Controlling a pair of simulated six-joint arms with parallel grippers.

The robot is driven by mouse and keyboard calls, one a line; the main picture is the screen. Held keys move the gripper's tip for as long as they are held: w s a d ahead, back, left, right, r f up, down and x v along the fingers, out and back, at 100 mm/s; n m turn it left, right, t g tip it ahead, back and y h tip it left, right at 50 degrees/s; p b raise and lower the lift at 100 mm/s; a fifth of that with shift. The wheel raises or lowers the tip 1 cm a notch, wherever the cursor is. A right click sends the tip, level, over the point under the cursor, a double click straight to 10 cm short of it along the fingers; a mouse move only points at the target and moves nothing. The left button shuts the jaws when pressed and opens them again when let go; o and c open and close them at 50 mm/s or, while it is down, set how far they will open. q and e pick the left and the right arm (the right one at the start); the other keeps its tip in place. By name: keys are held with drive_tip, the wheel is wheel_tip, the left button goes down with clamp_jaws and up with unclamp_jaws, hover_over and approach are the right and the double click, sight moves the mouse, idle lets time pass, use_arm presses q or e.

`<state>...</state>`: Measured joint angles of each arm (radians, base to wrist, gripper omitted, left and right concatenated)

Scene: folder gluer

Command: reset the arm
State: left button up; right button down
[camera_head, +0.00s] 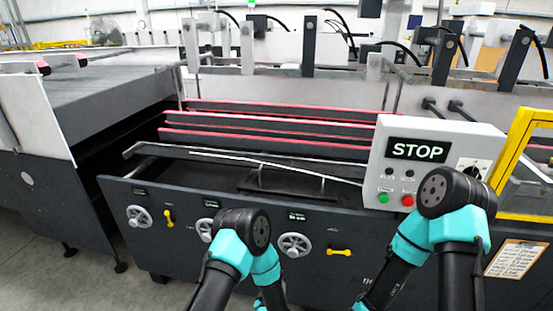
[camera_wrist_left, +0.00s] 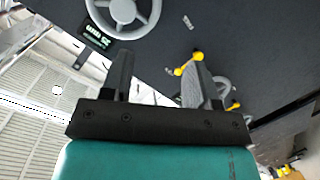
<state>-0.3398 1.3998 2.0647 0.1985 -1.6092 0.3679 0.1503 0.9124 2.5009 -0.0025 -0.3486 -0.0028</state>
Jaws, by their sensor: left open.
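My left gripper (camera_wrist_left: 160,68) shows in the left wrist view with its two dark fingers apart and nothing between them. It faces the machine's dark front panel (camera_wrist_left: 180,25), near a grey handwheel (camera_wrist_left: 148,14) and a yellow lever (camera_wrist_left: 187,64). Whether a finger touches the lever cannot be told. In the head view, only links of my two black and teal arms show in front of the machine. Neither gripper shows there, and my right gripper is not in view.
The folder gluer's front panel (camera_head: 225,255) carries handwheels (camera_head: 296,245) and yellow levers (camera_head: 339,252). A control box (camera_head: 447,133) with a STOP screen stands behind my right arm. A yellow frame (camera_head: 516,142) is at the right. Grey floor (camera_head: 60,285) is open at lower left.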

use_arm(q)
drive_tip(key=s+a+f+m+g, duration=0.1)
drive_tip(key=s+a+g, duration=0.45)
drive_tip(key=a, duration=0.35)
drive_tip(key=s+a+f+m+g, duration=0.1)
drive_tip(key=s+a+g, duration=0.45)
drive_tip(key=a, duration=0.25)
drive_tip(key=s+a+r+g, duration=0.1)
drive_tip(key=s+a, duration=0.1)
drive_tip(key=s, duration=0.3)
drive_tip(key=s+a+r+m+g, duration=0.1)
drive_tip(key=s+a+g, duration=0.1)
drive_tip(key=s, duration=0.3)
drive_tip(key=shift+a+r, duration=0.2)
drive_tip(key=shift+a, duration=0.25)
drive_tip(key=shift+c, duration=0.2)
